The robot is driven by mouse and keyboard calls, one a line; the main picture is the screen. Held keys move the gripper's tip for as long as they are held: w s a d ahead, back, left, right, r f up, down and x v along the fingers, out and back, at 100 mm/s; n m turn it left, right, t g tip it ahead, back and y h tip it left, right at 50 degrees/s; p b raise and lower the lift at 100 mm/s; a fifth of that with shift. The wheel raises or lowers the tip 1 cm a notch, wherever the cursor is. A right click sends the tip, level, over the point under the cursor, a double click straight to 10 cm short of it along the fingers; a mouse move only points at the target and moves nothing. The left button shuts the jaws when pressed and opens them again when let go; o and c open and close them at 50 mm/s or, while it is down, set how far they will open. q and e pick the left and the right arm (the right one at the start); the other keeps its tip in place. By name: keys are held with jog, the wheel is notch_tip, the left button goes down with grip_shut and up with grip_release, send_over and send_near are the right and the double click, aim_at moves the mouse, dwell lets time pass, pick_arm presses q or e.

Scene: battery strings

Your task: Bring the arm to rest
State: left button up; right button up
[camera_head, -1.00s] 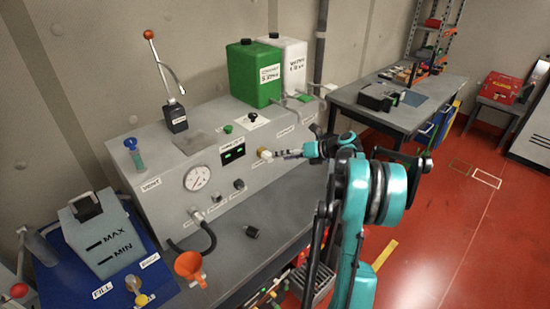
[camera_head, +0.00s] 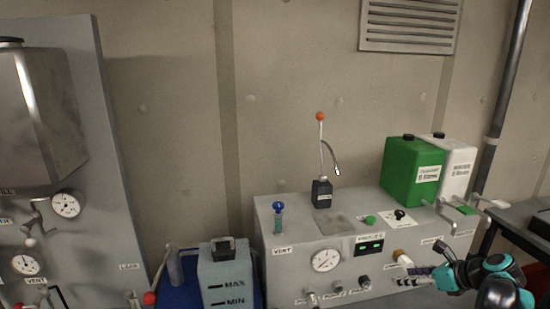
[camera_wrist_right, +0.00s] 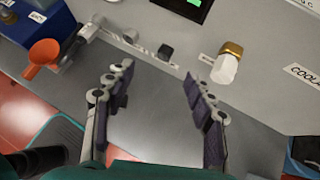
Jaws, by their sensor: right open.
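My right arm (camera_head: 492,275) comes in at the lower right of the head view. Its gripper (camera_head: 415,276) is in front of the grey console (camera_head: 300,260), below a white-and-brass knob (camera_head: 402,259). In the right wrist view the gripper (camera_wrist_right: 160,84) has its two dark fingers wide apart, with nothing between them but the grey bench surface (camera_wrist_right: 155,120). The same knob (camera_wrist_right: 228,65) is beyond the right finger, apart from it. My left gripper is not in view.
A green canister (camera_head: 412,170) and a white one (camera_head: 457,168) stand on the console. A grey MAX/MIN tank (camera_head: 224,275) stands at the lower left. An orange funnel (camera_wrist_right: 43,54) is at the left of the wrist view. A metal tank panel (camera_head: 85,130) rises at far left.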

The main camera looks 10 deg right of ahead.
jog(key=s+a+f+n+g+h+b, duration=0.15)
jog(key=s+a+n, duration=0.25)
jog(key=a+n, duration=0.45)
jog(key=s+a+f+n+g+h+b, duration=0.15)
jog(key=s+a+n, duration=0.4)
jog(key=a, duration=0.55)
jog(key=s+a+f+n+h, duration=0.1)
jog(key=s+a+f+n, duration=0.2)
jog(key=n, duration=0.5)
jog(key=s+a+f+n+t+h+b, duration=0.1)
jog(key=s+a+f+n, duration=0.3)
jog(key=s+n, duration=0.3)
jog(key=shift+s+f+n+b, duration=0.2)
jog(key=shift+f+n+b, duration=0.15)
jog(key=shift+n, duration=0.85)
jog(key=shift+w, duration=0.1)
jog(key=shift+c, duration=0.3)
